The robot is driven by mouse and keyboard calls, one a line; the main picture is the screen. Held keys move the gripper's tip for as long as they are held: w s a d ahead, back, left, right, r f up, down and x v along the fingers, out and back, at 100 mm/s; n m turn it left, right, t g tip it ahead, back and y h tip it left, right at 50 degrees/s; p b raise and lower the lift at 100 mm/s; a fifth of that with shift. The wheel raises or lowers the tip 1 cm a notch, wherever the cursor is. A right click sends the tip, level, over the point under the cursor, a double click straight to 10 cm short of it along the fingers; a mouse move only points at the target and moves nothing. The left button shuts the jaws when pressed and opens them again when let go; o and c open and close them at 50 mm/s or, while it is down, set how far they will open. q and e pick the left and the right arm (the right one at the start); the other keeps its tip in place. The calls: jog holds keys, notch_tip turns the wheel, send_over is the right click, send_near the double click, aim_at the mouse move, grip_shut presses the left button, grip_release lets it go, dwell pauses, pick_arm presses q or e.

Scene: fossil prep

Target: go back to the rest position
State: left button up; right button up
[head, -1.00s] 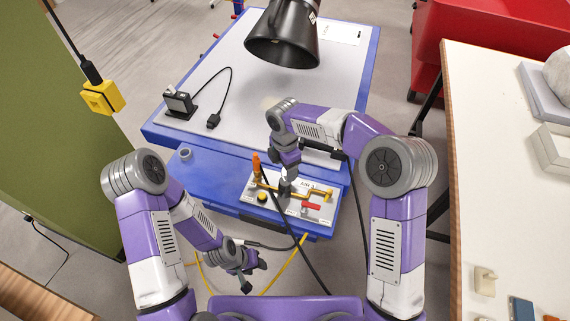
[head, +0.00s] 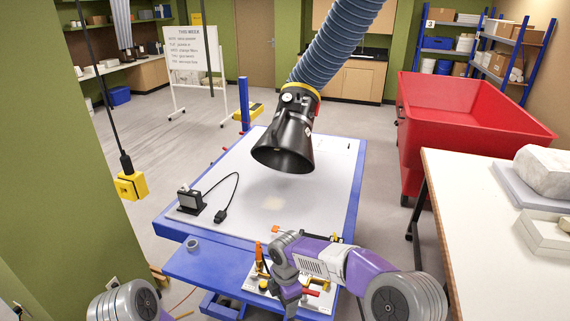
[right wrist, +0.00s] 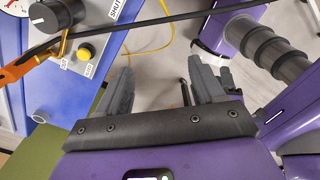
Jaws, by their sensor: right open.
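My right gripper (right wrist: 160,88) is open, with nothing between its fingers in the right wrist view. In the head view my right gripper (head: 289,302) hangs over the control panel (head: 322,301) at the front of the blue table, its fingertips hidden or cut off. In the right wrist view the panel (right wrist: 112,38) lies at upper left, apart from the fingers, with a yellow button (right wrist: 85,52), a dark knob and an orange handle (right wrist: 25,66). My left arm shows only as a joint at the bottom left of the head view; its gripper is out of view.
A black extraction hood (head: 284,148) hangs over the blue-edged table (head: 335,180). A small black device (head: 190,201) with a cable lies on it. A yellow pendant (head: 131,186) hangs at left. A white bench (head: 465,195) and red bin (head: 465,115) stand at right.

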notch_tip(320, 180, down, 12)
jog(key=s+d+m+g+y+b, duration=0.1)
jog(key=s+m+y+b, duration=0.15)
jog(key=m, duration=0.25)
pick_arm(q)
notch_tip(320, 180, down, 8)
jog(key=b, duration=0.5)
jog(key=shift+w, duration=0.45)
pick_arm(e)
jog(key=s+d+f+m, duration=0.4)
jog(key=s+f+m, duration=0.5)
jog(key=s+m, duration=0.1)
jog(key=s+d+f+m+t+y, duration=0.1)
jog(key=s+d+f+m, duration=0.3)
jog(key=s+f+m, duration=0.5)
jog(key=shift+s+d+f+m+t, duration=0.3)
jog(key=shift+s+d+m, duration=0.1)
jog(key=shift+m, duration=0.7)
pick_arm(q)
jog(key=shift+f, duration=0.1)
pick_arm(e)
jog(key=shift+y, duration=0.25)
jog(key=shift+c, duration=0.5)
